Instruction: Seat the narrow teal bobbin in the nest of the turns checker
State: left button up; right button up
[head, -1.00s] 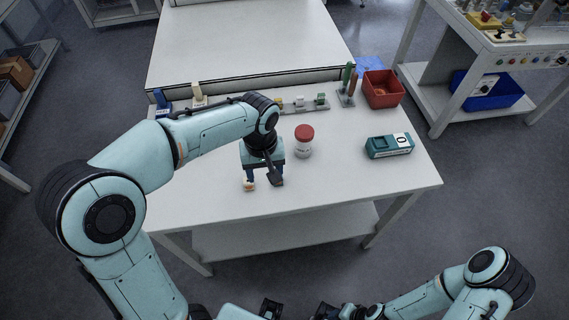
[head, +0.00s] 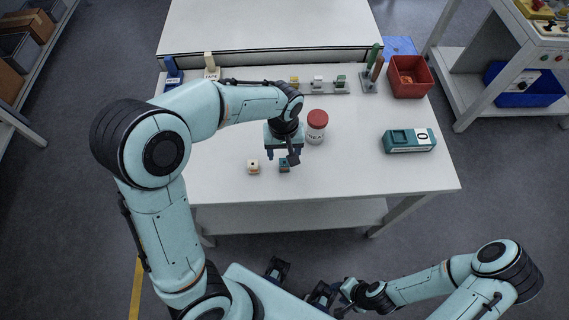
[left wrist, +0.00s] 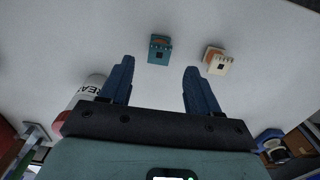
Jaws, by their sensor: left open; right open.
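The small teal bobbin (head: 284,166) stands on the table near its front edge, and also shows in the left wrist view (left wrist: 160,49). A cream bobbin (head: 253,167) stands just left of it. My left gripper (head: 282,156) is open and empty, just behind and above the teal bobbin. In the left wrist view the teal bobbin lies beyond the gap between the fingertips (left wrist: 158,66), apart from both. The turns checker (head: 410,141), a teal box with a 0 on its face and a dark recess at its left, sits at the right. My right gripper (head: 322,295) is open, low in front of the table.
A white jar with a red lid (head: 317,122) stands close right of my left gripper. A grey rack (head: 310,90) with small pieces, a stand with green and brown posts (head: 372,70) and a red bin (head: 409,77) line the back. The table between jar and checker is clear.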

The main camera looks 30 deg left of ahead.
aim_at(284, 162)
pick_arm(q)
notch_tip(284, 162, down, 5)
jog(key=shift+s+d+r, duration=0.1)
pick_arm(e)
jog(key=shift+s+f, duration=0.1)
jog(key=shift+f, duration=0.1)
pick_arm(q)
jog(key=c, duration=1.1)
jog(key=shift+r, duration=0.1)
notch_tip(284, 162, up, 20)
jog(key=shift+p, duration=1.25)
pick_arm(e)
jog(key=r, duration=0.1)
jog(key=w+r, duration=0.1)
jog(key=r, duration=0.1)
jog(key=shift+w+r, duration=0.2)
jog(key=shift+w, duration=0.2)
